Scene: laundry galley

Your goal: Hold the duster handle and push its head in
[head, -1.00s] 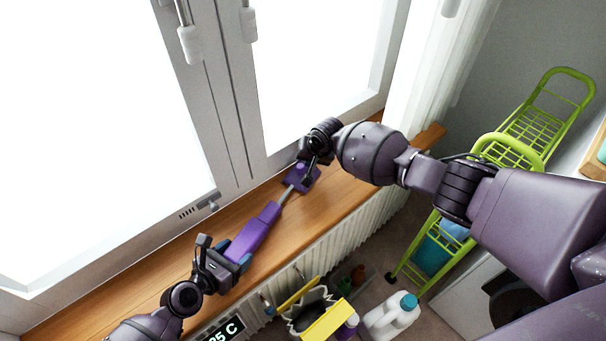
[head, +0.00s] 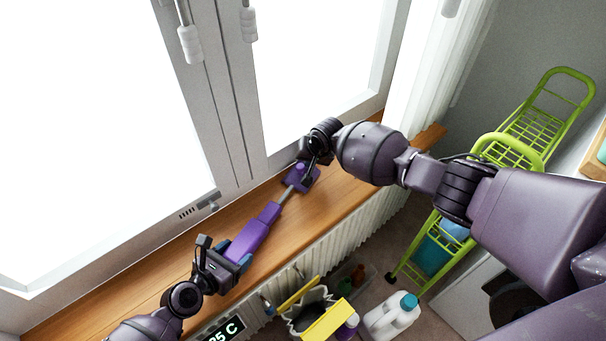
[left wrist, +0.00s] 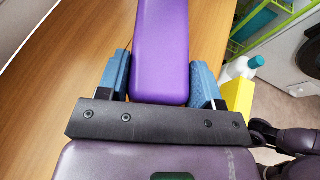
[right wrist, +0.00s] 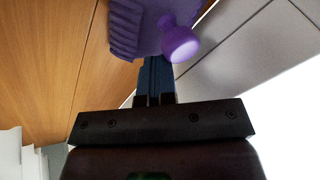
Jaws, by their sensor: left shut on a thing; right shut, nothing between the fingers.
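The duster lies along the wooden windowsill. It has a purple handle (head: 250,236), a thin grey rod (head: 287,195) and a purple head (head: 301,180). My left gripper (head: 234,254) is shut on the handle near its lower end; in the left wrist view the handle (left wrist: 160,50) sits between the blue fingers. My right gripper (head: 311,170) is shut with nothing between its fingers, at the far end of the head. In the right wrist view the ribbed head (right wrist: 130,28) and a round purple knob (right wrist: 180,43) are just beyond the fingertips; contact is unclear. A length of rod shows between handle and head.
The windowsill (head: 135,275) is narrow, with the window frame (head: 230,150) along its back and a white radiator (head: 340,222) below its front edge. A yellow box (head: 327,323), a white bottle (head: 391,316) and a green trolley (head: 508,152) stand below to the right.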

